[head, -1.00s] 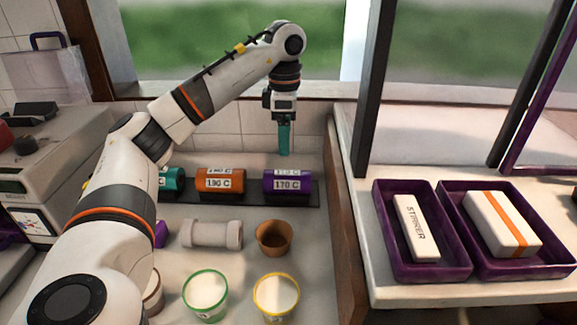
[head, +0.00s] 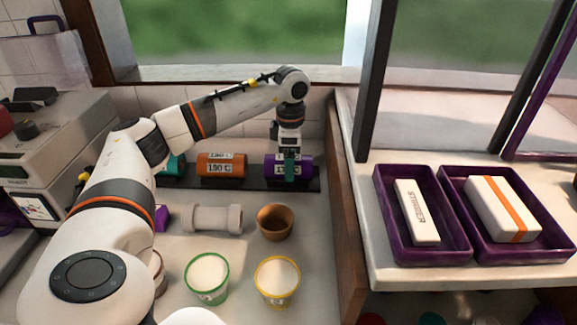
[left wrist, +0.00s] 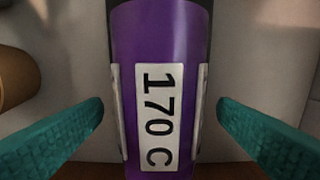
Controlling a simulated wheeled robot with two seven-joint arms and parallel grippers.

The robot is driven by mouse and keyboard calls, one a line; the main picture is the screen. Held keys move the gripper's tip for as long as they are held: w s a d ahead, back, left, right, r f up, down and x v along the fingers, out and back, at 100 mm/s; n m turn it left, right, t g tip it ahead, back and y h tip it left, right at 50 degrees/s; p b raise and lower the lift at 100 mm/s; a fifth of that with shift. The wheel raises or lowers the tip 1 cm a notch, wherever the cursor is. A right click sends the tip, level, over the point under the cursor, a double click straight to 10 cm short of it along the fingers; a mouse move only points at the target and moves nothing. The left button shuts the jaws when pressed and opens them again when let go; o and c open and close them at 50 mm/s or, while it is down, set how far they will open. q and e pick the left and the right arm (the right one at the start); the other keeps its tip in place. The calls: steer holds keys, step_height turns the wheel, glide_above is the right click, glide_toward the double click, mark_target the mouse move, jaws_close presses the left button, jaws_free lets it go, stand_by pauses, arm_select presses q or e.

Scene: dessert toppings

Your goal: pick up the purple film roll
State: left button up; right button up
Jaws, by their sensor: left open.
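The purple film roll (head: 273,167) lies on the dark rack at the back of the counter, at the right end of a row of rolls. In the left wrist view the purple roll (left wrist: 185,40) fills the middle, with a white "170 C" label facing the camera. My left gripper (head: 289,172) is lowered in front of the roll and partly covers its label. In the left wrist view my left gripper (left wrist: 160,112) is open, with one teal finger on each side of the roll and a gap visible on both sides. My right gripper is not in view.
An orange roll (head: 222,165) and a teal roll (head: 172,165) lie left of the purple one on the rack (head: 250,184). A brown cup (head: 275,222), a grey cylinder piece (head: 212,218) and tubs stand in front. A wooden partition (head: 340,225) is close on the right.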

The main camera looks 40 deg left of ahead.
arm_select(q)
steer(key=c, duration=1.2)
